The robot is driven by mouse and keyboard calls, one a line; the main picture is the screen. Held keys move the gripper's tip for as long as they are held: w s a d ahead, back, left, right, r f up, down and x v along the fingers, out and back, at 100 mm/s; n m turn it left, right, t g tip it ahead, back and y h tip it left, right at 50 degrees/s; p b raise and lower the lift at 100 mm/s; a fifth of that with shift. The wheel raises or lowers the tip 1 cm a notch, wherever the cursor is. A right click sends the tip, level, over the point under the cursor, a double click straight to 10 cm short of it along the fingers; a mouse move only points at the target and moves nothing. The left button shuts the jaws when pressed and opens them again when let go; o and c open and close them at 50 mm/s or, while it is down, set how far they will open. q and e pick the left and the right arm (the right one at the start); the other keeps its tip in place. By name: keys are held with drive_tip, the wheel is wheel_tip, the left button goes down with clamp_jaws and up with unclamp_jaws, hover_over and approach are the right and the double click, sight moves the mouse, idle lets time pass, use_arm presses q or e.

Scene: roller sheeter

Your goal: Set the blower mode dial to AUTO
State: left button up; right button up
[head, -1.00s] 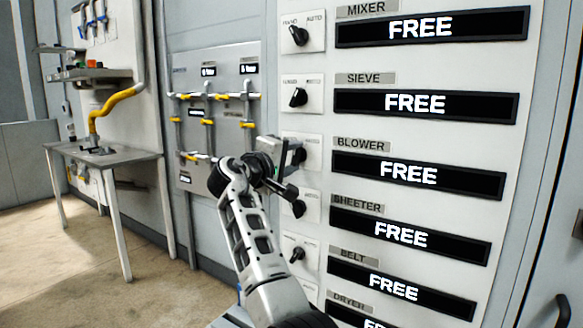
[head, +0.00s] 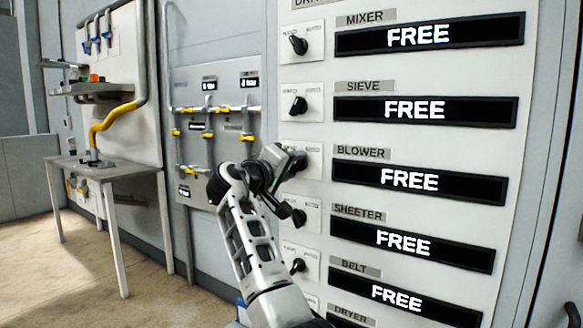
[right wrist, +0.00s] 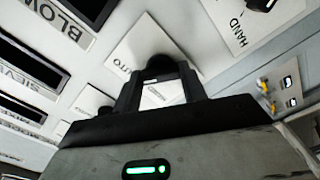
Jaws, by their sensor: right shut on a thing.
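The blower mode dial (right wrist: 158,66) is a dark knob on a white plate (right wrist: 150,42) in the right wrist view. Part of the AUTO lettering shows beside it. In the head view the dial is mostly hidden behind my right gripper (head: 296,160), and part of its white plate (head: 314,160) shows. In the right wrist view my right gripper (right wrist: 160,78) is shut on the dial. The dial's exact pointing is hidden. The BLOWER display (head: 410,179) reads FREE. My left gripper is not in view.
The sieve dial (head: 299,105) and mixer dial (head: 298,44) sit above, and the belt dial (head: 297,265) below, close together on the panel. A pipe board with yellow handles (head: 214,140) stands left. A grey table (head: 120,170) is farther left.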

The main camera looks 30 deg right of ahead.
drive_tip(key=o, duration=1)
drive_tip(key=b+v, duration=0.1)
drive_tip(key=v, duration=1.5)
drive_tip(key=shift+b, duration=0.4)
